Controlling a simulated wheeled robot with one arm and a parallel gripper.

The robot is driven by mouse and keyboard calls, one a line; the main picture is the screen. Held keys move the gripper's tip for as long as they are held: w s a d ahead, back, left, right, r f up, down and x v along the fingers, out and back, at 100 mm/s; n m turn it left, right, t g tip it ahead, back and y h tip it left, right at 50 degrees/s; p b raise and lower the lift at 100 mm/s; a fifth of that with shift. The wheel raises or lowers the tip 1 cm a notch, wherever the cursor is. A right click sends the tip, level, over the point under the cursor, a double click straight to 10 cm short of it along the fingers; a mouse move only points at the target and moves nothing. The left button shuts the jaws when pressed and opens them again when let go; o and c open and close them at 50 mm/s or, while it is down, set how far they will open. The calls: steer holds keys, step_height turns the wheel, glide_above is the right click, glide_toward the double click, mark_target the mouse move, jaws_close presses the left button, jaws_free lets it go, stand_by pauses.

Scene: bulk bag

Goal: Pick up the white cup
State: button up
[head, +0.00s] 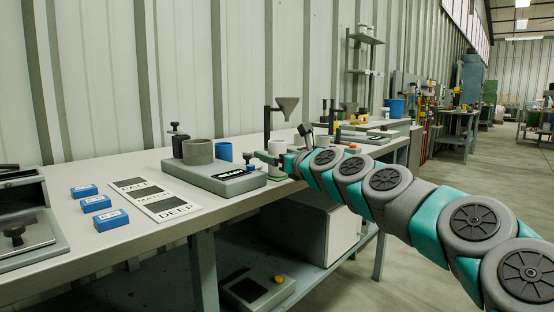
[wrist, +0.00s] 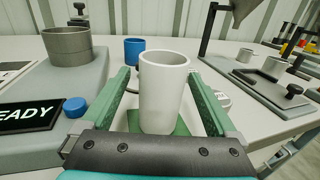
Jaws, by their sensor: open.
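The white cup (wrist: 162,92) stands upright in the middle of the wrist view, on a small green surface (wrist: 181,130). My gripper (wrist: 164,88) is open, with one green finger on each side of the cup. Gaps show between the fingers and the cup's sides. In the head view the white cup (head: 277,146) stands on the bench just beyond the end of my arm, and my gripper (head: 279,160) reaches it from the right. The fingers are small and partly hidden there.
A grey scale with a READY display (wrist: 28,116) and a grey cylinder (wrist: 68,46) stand left of the cup. A blue cup (wrist: 134,50) is behind. A funnel stand (wrist: 222,45) and more pale cups (wrist: 274,67) are right. Blue boxes (head: 96,203) lie on the bench.

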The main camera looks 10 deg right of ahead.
steer(key=shift+x, duration=1.4)
steer(key=shift+c, duration=0.2)
jaws_close()
